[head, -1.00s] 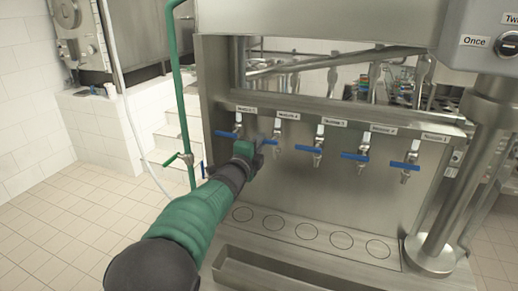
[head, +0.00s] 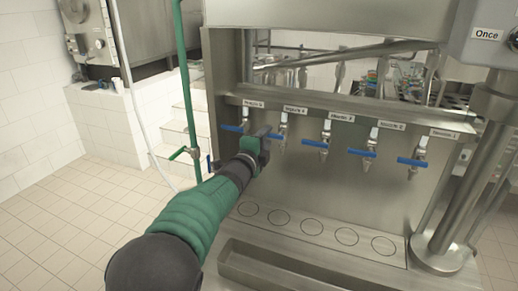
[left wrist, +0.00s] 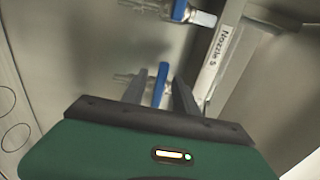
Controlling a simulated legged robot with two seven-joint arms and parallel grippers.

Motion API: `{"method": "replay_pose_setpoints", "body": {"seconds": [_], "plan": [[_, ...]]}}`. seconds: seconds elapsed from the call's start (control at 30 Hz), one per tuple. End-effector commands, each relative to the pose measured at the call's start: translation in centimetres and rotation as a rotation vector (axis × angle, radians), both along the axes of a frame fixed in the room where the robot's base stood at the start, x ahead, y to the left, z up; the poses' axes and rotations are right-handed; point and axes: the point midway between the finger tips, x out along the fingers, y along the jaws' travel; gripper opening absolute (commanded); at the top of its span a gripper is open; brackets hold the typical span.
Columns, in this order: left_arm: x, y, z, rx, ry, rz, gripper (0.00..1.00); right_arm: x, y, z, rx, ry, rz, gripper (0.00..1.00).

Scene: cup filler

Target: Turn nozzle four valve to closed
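The nozzle four valve, second from the left in the head view, has a blue handle (head: 275,135), mostly hidden behind my gripper, and a metal body (head: 284,122). My left gripper (head: 264,141) is in front of it. In the left wrist view, the two dark fingers of my left gripper (left wrist: 160,94) stand apart on either side of a blue handle (left wrist: 161,78), with visible gaps beside it. The label "Nozzle 5" (left wrist: 222,46) shows to the right there, and another valve (left wrist: 180,9) shows above. My right gripper is not in view.
Nozzle five's blue handle (head: 233,128) is close on the left. Nozzle three's handle (head: 315,144) and others continue right. A drip ledge with marked circles (head: 312,228) lies below. A green pipe (head: 187,90) stands left of the machine.

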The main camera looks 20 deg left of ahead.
Motion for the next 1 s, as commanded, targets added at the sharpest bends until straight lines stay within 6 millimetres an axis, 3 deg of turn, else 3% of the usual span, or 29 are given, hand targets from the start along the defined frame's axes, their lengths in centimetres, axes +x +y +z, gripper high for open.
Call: {"method": "replay_pose_setpoints", "body": {"seconds": [0.5, 0.7, 1.0], "plan": [[-13.4, 0.4, -0.5, -0.002, 0.000, -0.001, 0.35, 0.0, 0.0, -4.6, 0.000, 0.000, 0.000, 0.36], [-15.7, 0.4, -0.3, 0.001, 0.003, -0.001, 0.35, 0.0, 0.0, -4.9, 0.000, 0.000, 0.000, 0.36], [-15.9, 0.4, -0.3, 0.002, 0.005, -0.001, 0.35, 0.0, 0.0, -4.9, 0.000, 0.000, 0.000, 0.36]]}}
